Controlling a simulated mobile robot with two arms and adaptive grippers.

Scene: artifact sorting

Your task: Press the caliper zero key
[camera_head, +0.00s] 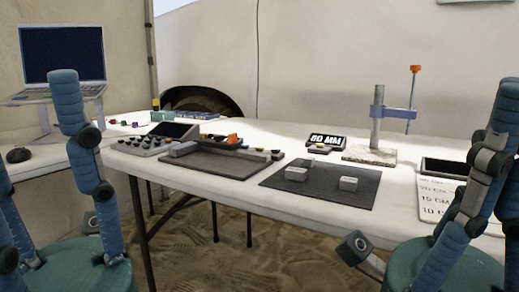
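A small dark display (326,140) with large white characters ending in "MM" stands at the back middle of the white table; its digits are too small to read surely. It looks like the caliper readout. A low pale block with a small yellowish spot (320,147) sits at its front; I cannot tell whether this is the zero key. My blue left arm rises at the left and my blue right arm at the right, both in front of the table and apart from the display. Neither gripper's fingers can be made out.
A post stand (377,120) and a lettered board (432,200) are at right.

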